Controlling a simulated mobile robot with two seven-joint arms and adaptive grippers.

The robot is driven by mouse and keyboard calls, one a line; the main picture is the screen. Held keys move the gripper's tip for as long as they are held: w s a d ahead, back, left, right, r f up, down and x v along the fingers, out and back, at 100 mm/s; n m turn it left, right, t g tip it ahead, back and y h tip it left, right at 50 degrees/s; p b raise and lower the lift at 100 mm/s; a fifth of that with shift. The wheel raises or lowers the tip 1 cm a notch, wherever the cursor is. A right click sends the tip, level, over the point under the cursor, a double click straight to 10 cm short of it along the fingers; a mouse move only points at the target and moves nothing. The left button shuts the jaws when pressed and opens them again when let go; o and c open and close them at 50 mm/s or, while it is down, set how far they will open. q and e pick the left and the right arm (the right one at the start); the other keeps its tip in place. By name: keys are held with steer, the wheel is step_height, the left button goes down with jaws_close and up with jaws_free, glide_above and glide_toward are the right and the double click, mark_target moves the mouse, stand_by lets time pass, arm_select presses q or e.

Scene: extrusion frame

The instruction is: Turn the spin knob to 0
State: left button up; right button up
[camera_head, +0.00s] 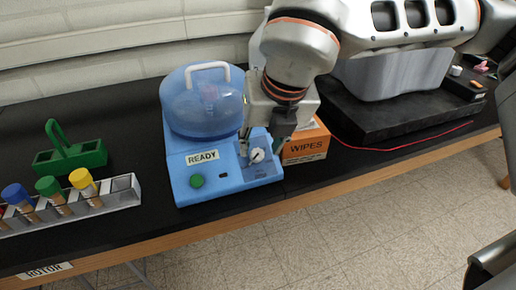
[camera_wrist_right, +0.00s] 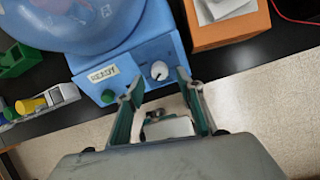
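The spin knob (camera_head: 257,155) is a small white dial on the front right of a blue centrifuge (camera_head: 203,181). A dark mark shows on the dial, but I cannot read its setting. It also shows in the right wrist view (camera_wrist_right: 159,70). My right gripper (camera_head: 259,142) reaches down over the knob's panel. In the right wrist view the right gripper (camera_wrist_right: 158,84) is open, its two fingers apart with the knob showing between and beyond their tips. I see gaps on both sides of the knob and cannot tell any contact. My left gripper is not in view.
A green button (camera_head: 197,181) and READY label (camera_head: 202,157) are left of the knob. The clear domed lid (camera_head: 203,105) is closed. A WIPES box (camera_head: 306,146) stands close on the right. A tube rack (camera_head: 122,190) and green holder (camera_head: 70,157) are left.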

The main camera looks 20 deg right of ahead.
mark_target(258, 153)
steer(key=shift+x, duration=1.2)
steer(key=shift+w+f, duration=0.25)
steer(key=shift+f, duration=0.15)
jaws_close()
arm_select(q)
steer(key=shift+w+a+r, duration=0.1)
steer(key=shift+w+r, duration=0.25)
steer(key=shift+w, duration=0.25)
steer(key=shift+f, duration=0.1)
